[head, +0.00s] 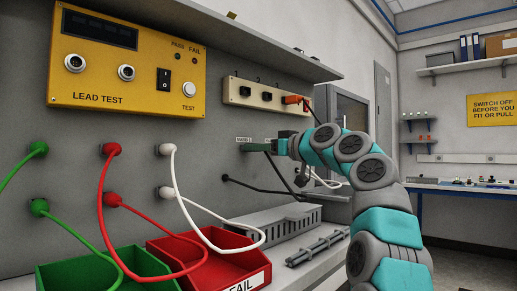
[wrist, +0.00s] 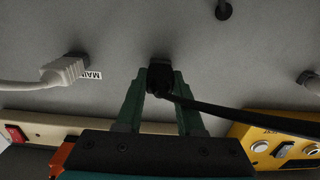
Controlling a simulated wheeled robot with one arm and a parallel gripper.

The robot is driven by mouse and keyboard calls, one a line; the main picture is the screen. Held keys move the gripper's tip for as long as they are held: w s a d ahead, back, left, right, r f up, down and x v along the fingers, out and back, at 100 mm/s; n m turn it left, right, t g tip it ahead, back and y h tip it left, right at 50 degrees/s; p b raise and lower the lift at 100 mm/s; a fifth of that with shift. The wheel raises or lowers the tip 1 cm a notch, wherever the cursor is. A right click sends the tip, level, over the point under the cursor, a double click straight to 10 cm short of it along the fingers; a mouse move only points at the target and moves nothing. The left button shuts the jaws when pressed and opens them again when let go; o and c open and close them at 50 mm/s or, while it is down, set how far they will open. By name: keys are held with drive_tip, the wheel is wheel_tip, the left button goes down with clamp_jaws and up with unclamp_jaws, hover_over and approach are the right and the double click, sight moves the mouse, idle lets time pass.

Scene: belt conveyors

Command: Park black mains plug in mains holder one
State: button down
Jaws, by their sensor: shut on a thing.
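My gripper (wrist: 160,88) has green fingers closed on the black mains plug (wrist: 158,80), which is at the grey wall in the wrist view. A dark piece at the wall, seemingly a holder, is right at the plug's front; how deep the plug sits I cannot tell. The black lead (wrist: 235,112) runs off to the right from the plug. In the head view my gripper (head: 262,147) is at the wall beside the small white mains labels (head: 243,139), and its fingers hide the plug. A white plug (wrist: 65,72) sits at the wall to the left in the wrist view, near a label.
Above my gripper is a cream socket strip (head: 255,93) with an orange plug (head: 292,99) in it. A yellow lead tester (head: 125,60) is at the left. Green, red and white leads hang from the wall. A red bin (head: 205,265) and a green bin (head: 75,275) stand below.

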drive_tip(key=shift+c, duration=2.2)
unclamp_jaws()
drive_tip(key=shift+s+d, duration=0.1)
